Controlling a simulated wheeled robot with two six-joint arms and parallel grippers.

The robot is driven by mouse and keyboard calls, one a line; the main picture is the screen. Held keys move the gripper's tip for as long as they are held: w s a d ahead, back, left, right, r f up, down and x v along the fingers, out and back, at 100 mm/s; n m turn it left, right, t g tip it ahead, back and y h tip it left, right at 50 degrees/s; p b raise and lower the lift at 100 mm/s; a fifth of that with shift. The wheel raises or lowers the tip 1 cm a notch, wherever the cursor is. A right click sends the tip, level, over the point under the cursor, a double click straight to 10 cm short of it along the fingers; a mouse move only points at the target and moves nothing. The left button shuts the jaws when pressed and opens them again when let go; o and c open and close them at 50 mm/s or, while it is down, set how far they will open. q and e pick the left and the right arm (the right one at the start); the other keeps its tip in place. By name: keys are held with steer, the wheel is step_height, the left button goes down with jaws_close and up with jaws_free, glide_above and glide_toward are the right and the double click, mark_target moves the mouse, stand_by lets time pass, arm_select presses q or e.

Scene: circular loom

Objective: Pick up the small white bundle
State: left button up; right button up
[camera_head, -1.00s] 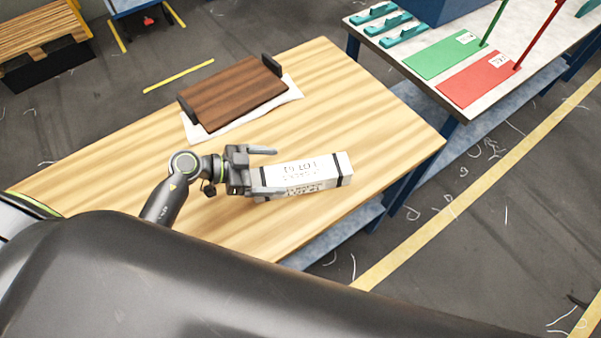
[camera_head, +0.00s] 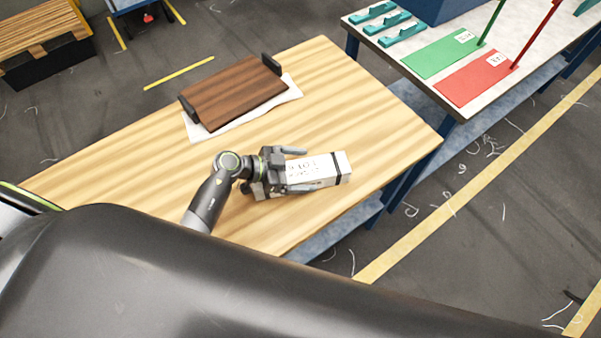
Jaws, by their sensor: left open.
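The small white bundle (camera_head: 326,166) is a long white block with dark printing and a dark band near its right end. It lies on the wooden table (camera_head: 330,90). My left gripper (camera_head: 305,169) is open, with one finger along the far side of the bundle and the other over or beside its near side. The gripper body hides the bundle's left part. I cannot tell whether the fingers touch it. My right gripper is not in view.
A dark brown board (camera_head: 234,92) with black end pieces lies on a white sheet (camera_head: 291,92) behind the bundle. A second table with a green mat (camera_head: 439,57), a red mat (camera_head: 476,79) and teal pieces (camera_head: 388,22) stands at the upper right. The wooden table's right part is clear.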

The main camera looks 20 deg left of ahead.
arm_select(q)
steer(key=shift+r, duration=0.1)
steer(key=c, duration=1.5)
